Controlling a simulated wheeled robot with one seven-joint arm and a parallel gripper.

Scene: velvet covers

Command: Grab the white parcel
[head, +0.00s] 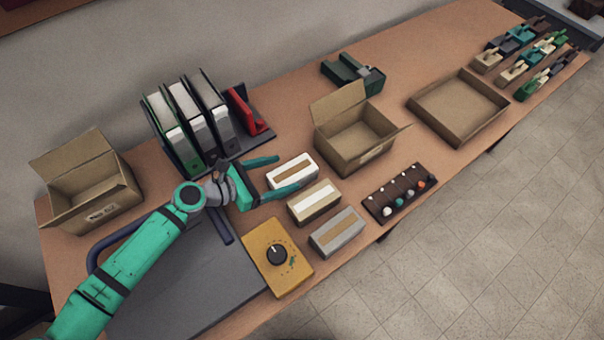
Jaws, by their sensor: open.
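The white parcel (299,169) is a small white box with a tan strip on top, lying on the brown table in the head view. My gripper (284,174) is open at its left end. One green finger is on the far side of the parcel and the other passes near its front side. Whether either finger touches it I cannot tell. The near finger hides part of the parcel's front.
A tan parcel (314,202) with a white strip lies just in front, and a grey parcel (338,232) beyond that. A yellow dial box (260,250) is nearby. Binders (190,115) stand behind; an open carton (345,145) stands to the right.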

